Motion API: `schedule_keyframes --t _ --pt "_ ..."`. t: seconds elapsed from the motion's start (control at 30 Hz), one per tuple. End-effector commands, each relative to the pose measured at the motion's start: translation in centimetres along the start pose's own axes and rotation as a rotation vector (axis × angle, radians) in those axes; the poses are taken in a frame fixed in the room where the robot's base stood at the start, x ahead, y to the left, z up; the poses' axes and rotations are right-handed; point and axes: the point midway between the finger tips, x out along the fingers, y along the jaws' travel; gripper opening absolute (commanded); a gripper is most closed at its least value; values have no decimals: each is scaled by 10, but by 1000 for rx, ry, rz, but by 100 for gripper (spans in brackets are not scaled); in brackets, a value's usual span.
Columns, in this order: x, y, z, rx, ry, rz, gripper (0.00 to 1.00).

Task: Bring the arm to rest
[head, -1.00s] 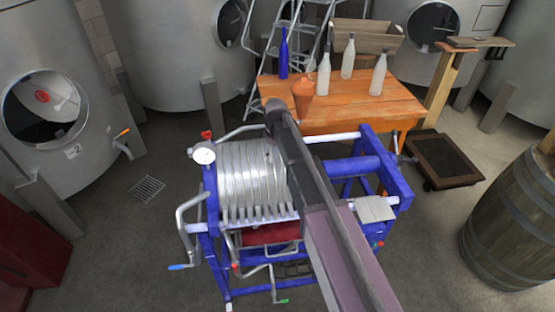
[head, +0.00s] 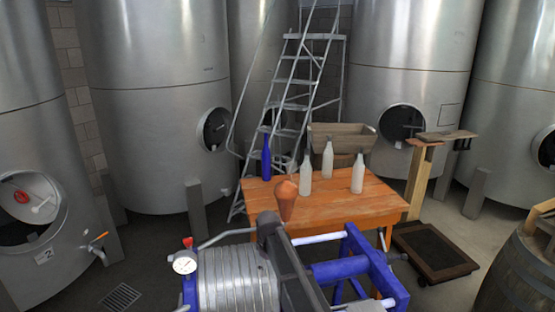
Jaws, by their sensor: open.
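My arm (head: 291,270) reaches up from the bottom of the head view, in front of the blue-framed machine. Only its dark grey upper part shows, with a rounded end near the table's front edge. I cannot make out my gripper or its fingers, so what it is near is hidden.
An orange wooden table (head: 335,207) holds a blue bottle (head: 267,160), several pale bottles and a reddish-brown vessel (head: 286,200). A plate filter with a blue frame (head: 374,272) stands in front. Steel tanks (head: 155,100), a ladder (head: 290,83), a floor scale (head: 435,250) and a barrel (head: 520,275) surround it.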

Motion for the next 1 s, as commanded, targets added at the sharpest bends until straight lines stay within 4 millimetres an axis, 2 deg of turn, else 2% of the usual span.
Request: schedule_keyframes --t 0.03,0.17,0.4,0.5,0.6,0.7,0.8,1.0 --pt "7 -1 20 40 0 0 89" --pt "21 0 71 181 -1 0 89" --pt "50 -11 185 529 -1 0 89" --pt "61 -19 226 667 -1 0 89" --pt "68 -27 257 780 -1 1 89" --pt "73 -33 278 860 -1 1 89" --pt "75 -36 287 904 -1 1 89" --pt "74 -36 289 923 -1 1 89"
